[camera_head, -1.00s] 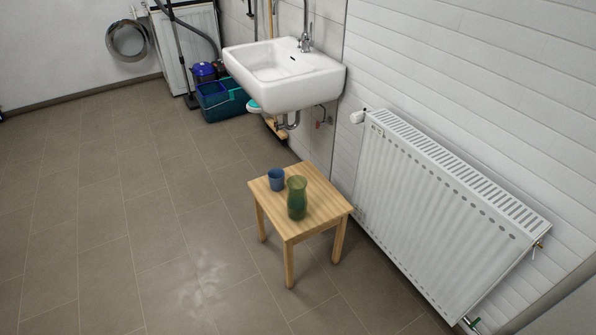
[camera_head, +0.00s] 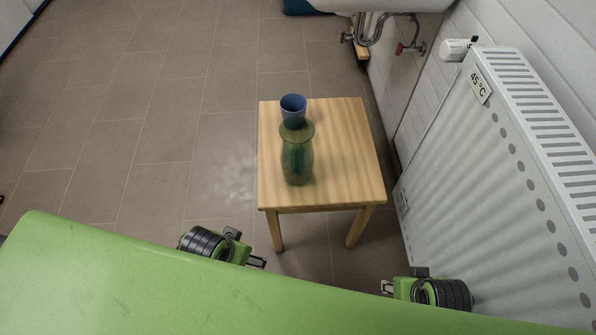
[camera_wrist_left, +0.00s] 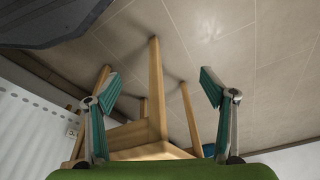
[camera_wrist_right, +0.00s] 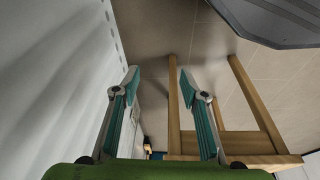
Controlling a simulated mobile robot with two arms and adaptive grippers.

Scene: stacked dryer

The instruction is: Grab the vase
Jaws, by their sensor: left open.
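A green, glassy vase (camera_head: 297,158) stands upright on a small wooden stool (camera_head: 345,150). A blue cup (camera_head: 293,108) stands just behind the vase in the head view. My left gripper (camera_head: 257,262) is at the bottom of the head view, in front of the stool and left of the vase. In the left wrist view its fingers (camera_wrist_left: 158,85) are spread and empty. My right gripper (camera_head: 388,287) is in front of the stool's right side, near the radiator. In the right wrist view its fingers (camera_wrist_right: 158,80) are apart and empty. Neither wrist view shows the vase.
A white radiator (camera_head: 500,150) runs along the wall right of the stool. A sink (camera_head: 385,4) with pipes is behind it. Stool legs (camera_wrist_left: 155,85) show close in the left wrist view. The tiled floor (camera_head: 150,120) at left is clear.

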